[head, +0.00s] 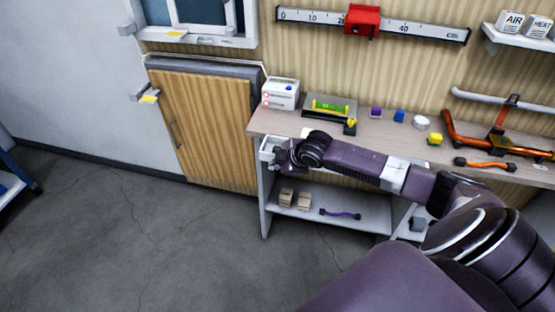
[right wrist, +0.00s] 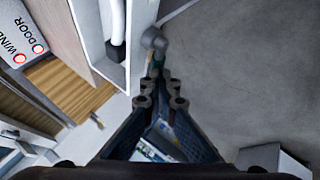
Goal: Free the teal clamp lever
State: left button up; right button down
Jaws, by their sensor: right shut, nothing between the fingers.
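My right gripper (head: 276,158) is at the left front end of the workbench, beside a small white open housing (head: 266,147). In the right wrist view its dark fingers (right wrist: 159,88) meet at the tips, shut with nothing between them. I cannot make out the lever in the head view. My left gripper is not in view.
The workbench (head: 385,146) carries a white box (head: 281,93) with door and window labels, a level (head: 330,106), small coloured blocks and an orange frame (head: 480,138). The lower shelf (head: 300,211) holds small boxes and a purple-handled piece.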

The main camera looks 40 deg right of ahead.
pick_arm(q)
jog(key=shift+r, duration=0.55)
pick_arm(e)
notch_tip(320, 180, down, 4)
jog(key=n+g+h, duration=0.1)
jog(key=g+h, duration=0.2)
jog(key=g, duration=0.1)
jog(key=n+g+h, duration=0.1)
jog(key=g+h, duration=0.3)
jog(key=shift+w+f+g, duration=0.1)
jog(key=shift+f+g, duration=0.05)
jog(key=shift+g, duration=0.25)
pick_arm(q)
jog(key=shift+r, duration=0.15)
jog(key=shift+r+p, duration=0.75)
jog(key=shift+p, duration=0.2)
pick_arm(e)
jog(key=shift+r, duration=0.8)
